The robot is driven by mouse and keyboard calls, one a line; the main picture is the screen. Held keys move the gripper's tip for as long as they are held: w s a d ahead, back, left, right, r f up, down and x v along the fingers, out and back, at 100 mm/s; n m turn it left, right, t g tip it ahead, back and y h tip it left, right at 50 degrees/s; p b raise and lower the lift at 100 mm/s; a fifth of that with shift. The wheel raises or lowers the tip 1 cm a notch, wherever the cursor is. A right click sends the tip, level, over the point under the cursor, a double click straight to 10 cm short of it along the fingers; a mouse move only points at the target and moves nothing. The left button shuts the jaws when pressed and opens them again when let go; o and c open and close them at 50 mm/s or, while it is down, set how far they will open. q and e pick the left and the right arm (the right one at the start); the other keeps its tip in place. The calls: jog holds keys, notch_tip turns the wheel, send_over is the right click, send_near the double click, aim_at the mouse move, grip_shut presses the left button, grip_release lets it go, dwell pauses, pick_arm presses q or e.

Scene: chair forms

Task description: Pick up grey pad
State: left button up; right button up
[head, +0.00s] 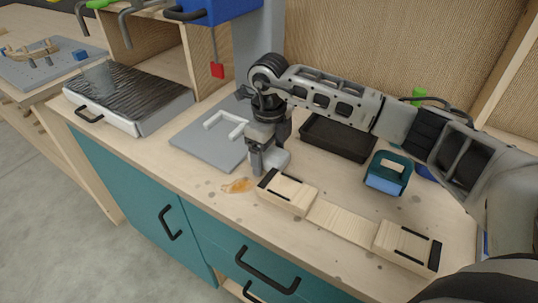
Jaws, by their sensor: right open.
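A small light grey block, which looks like the grey pad (281,158), is on the worktop under my right gripper, partly hidden by it. My right gripper (263,163) is open and points down, with its fingers at the pad's left side. I cannot tell whether the fingers touch the pad or straddle it. My left gripper is out of view.
A grey board (195,148) with a white U-shaped piece (224,124) lies left of the gripper. A wooden form (342,221) runs along the front. A black tray (338,139) and a teal holder with a blue block (385,182) stand right. An orange patch (237,186) lies near the front edge.

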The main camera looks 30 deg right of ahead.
aim_at(269, 152)
jog(key=c, duration=1.1)
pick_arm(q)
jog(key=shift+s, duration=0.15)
pick_arm(e)
jog(key=shift+r, duration=0.5)
notch_tip(269, 152, up, 2)
jog(key=shift+r+b, duration=0.15)
jog(key=shift+b, duration=0.5)
jog(key=s+r, duration=0.4)
jog(key=r, duration=0.1)
jog(key=shift+s+b, duration=0.15)
jog(key=shift+b, duration=0.15)
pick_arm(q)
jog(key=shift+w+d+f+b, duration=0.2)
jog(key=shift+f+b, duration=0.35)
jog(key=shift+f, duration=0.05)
pick_arm(e)
jog(key=s+r, duration=0.1)
jog(key=s, duration=0.2)
jog(key=s+r, duration=0.2)
jog(key=s, duration=0.1)
jog(key=s+r, duration=0.1)
jog(key=s, duration=0.2)
jog(key=shift+s+a+r, duration=0.25)
jog(key=shift+s+r, duration=0.1)
